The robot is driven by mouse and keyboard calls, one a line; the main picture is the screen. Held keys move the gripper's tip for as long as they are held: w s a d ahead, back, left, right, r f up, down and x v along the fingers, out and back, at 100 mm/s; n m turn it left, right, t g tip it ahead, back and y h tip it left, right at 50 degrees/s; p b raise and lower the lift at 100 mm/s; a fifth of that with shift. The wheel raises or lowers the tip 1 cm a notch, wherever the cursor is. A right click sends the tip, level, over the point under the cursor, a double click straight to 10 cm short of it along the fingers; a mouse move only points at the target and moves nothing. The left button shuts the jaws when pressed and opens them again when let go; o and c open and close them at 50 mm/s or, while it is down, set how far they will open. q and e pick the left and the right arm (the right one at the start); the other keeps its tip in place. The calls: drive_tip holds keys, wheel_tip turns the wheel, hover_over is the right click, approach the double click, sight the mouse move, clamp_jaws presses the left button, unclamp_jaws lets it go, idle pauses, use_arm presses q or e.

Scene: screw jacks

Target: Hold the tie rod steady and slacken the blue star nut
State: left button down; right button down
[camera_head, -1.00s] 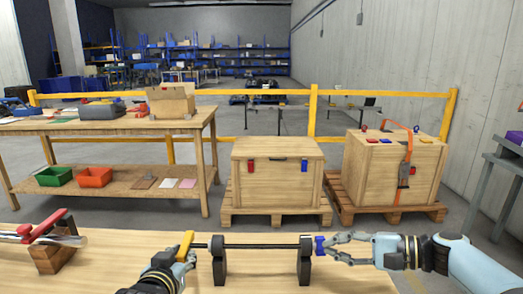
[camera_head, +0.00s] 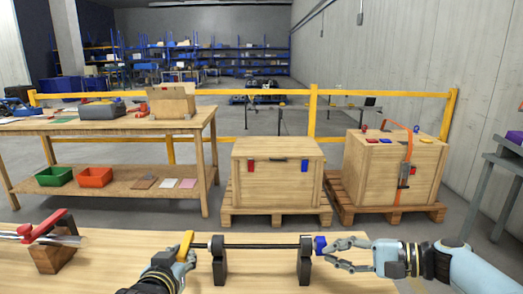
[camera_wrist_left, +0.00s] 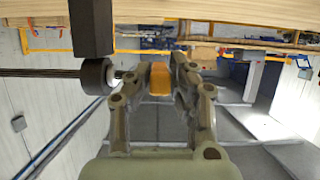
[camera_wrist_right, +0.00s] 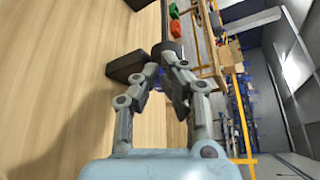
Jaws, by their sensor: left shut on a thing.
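The dark tie rod (camera_head: 262,246) lies level across two black stands (camera_head: 219,268) on the wooden table. Its left end has a yellow bar (camera_head: 185,245). My left gripper (camera_head: 184,256) is shut on this bar, which also shows between its fingers in the left wrist view (camera_wrist_left: 160,80). The blue star nut (camera_head: 320,245) is at the rod's right end, just outside the right stand (camera_head: 305,264). My right gripper (camera_head: 329,254) is open beside the nut, with its fingers apart.
A red-handled tool on a wooden block (camera_head: 52,258) stands at the table's left. Beyond the table are a workbench (camera_head: 110,127), wooden crates (camera_head: 277,180) on pallets and a yellow rail. The tabletop in front of the rod is clear.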

drive_tip(key=shift+s, duration=0.3)
drive_tip(key=d, duration=0.6)
drive_tip(key=shift+r, duration=0.15)
drive_tip(key=shift+w, duration=0.1)
use_arm(q)
drive_tip(key=c, duration=1.1)
unclamp_jaws()
drive_tip(key=shift+s, duration=0.1)
